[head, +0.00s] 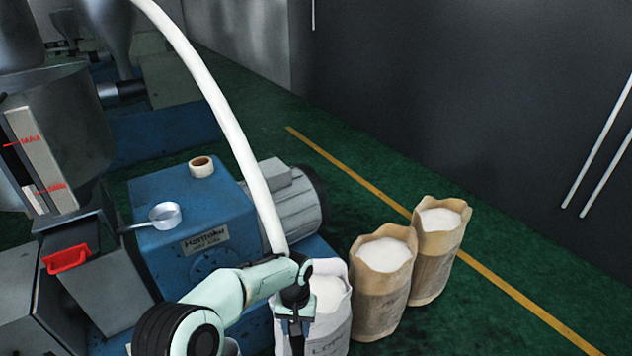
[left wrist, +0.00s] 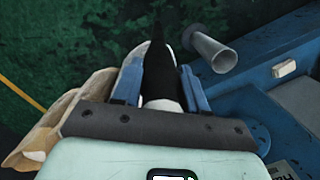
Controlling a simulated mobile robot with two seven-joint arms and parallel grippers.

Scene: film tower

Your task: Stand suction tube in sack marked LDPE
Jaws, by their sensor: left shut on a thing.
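A white hose (head: 225,115) comes down from the top and ends behind my left wrist. My left gripper (head: 294,322) is shut on the suction tube, whose dark part (left wrist: 158,65) shows between the blue fingers (left wrist: 160,88) in the left wrist view. The white sack (head: 333,296) stands open, full of pale pellets, right beside and partly behind my gripper. Its print starts with L and is partly cut off. I cannot tell whether the tube is over, in or beside it. My right gripper is not in view.
Two brown sacks (head: 383,285) (head: 436,250) with pale fill stand behind to the right. A blue machine block (head: 205,225) with a tape roll (head: 201,167) and steel scoop (head: 165,215) is at left. Green floor is free beyond the yellow line (head: 380,203).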

